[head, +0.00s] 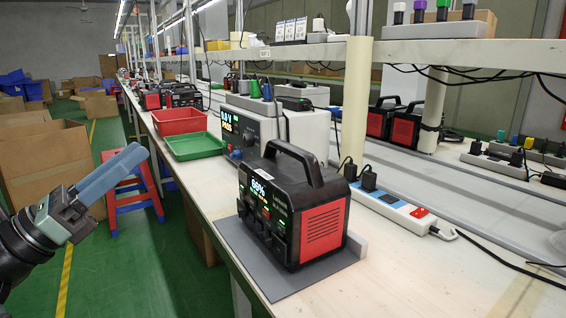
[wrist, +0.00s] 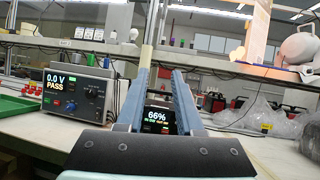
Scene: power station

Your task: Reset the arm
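My gripper (head: 136,155) is in the air at the left of the head view, over the green floor and clear of the workbench (head: 215,185). Its two blue-grey fingers are apart with nothing between them; they also show in the wrist view (wrist: 161,74). A black and red power station (head: 322,228) with a top handle stands upright on a grey mat (head: 268,277) near the bench edge. Its display reads about 66%. In the wrist view the power station (wrist: 158,118) appears beyond the gap between the fingers, apart from them.
A tester (head: 270,132) reading 0.0 V PASS stands behind the power station, with red (head: 180,121) and green (head: 196,146) trays to its left. A power strip (head: 392,208) lies to the right. A red and blue stool (head: 131,190) and cardboard boxes (head: 45,158) stand near my arm.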

